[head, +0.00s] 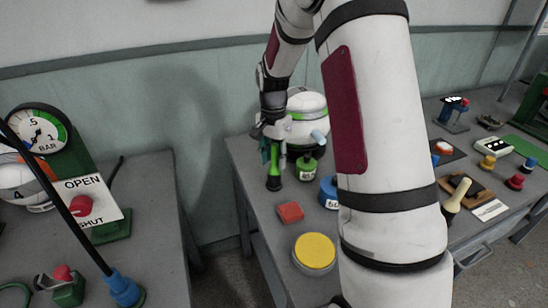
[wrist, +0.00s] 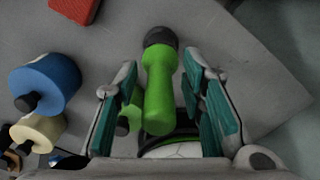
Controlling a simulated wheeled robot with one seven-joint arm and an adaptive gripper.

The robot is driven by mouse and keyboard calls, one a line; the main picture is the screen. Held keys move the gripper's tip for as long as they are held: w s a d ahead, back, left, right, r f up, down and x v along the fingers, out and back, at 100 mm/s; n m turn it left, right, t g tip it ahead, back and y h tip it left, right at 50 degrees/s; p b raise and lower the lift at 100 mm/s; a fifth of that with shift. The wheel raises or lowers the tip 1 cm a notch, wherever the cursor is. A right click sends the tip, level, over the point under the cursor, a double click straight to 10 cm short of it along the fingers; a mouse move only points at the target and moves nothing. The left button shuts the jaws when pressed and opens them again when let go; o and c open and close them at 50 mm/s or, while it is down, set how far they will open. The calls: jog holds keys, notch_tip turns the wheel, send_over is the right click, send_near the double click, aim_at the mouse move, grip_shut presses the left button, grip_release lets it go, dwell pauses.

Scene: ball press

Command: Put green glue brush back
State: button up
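The green glue brush (head: 275,160) has a green handle and a dark lower end. It looks upright at the left part of the right table; I cannot tell whether its dark end touches the tabletop. In the wrist view the brush (wrist: 158,85) lies between the teal finger pads of my gripper (wrist: 160,75), with narrow gaps on both sides. My gripper (head: 270,133) is open around the upper handle. A green pot (head: 307,168) with a white label stands just right of the brush; it is partly hidden behind the left finger in the wrist view (wrist: 130,118).
A blue pot (head: 328,192), red block (head: 290,212) and yellow round button (head: 315,251) stand nearby. A white ball with green stripes (head: 308,105) is behind the gripper. A cream pot (wrist: 38,132) is beside the blue one. A gap separates the left table (head: 150,190). My arm hides the table's middle.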

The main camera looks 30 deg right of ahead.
notch_tip(320, 180, up, 12)
jog(key=s+a+r+n+t, duration=0.1)
jog(key=s+a+r+n, duration=0.25)
jog(key=s, duration=0.35)
jog(key=s+a+r+n, duration=0.3)
jog(key=s+a, duration=0.2)
jog(key=s, duration=0.3)
jog(key=s+a+r+n+t, duration=0.1)
jog(key=s+a+r+n, duration=0.2)
jog(key=s+a, duration=0.3)
jog(key=s+a+f+n+t, duration=0.1)
jog(key=s+f+n, duration=0.2)
jog(key=s, duration=0.7)
jog(key=shift+s+f+n, duration=0.2)
jog(key=shift+f+n, duration=0.1)
jog(key=shift+n, duration=0.35)
notch_tip(320, 180, up, 6)
jog(key=t+p, duration=0.1)
jog(key=p, duration=0.4)
jog(key=shift+d, duration=0.15)
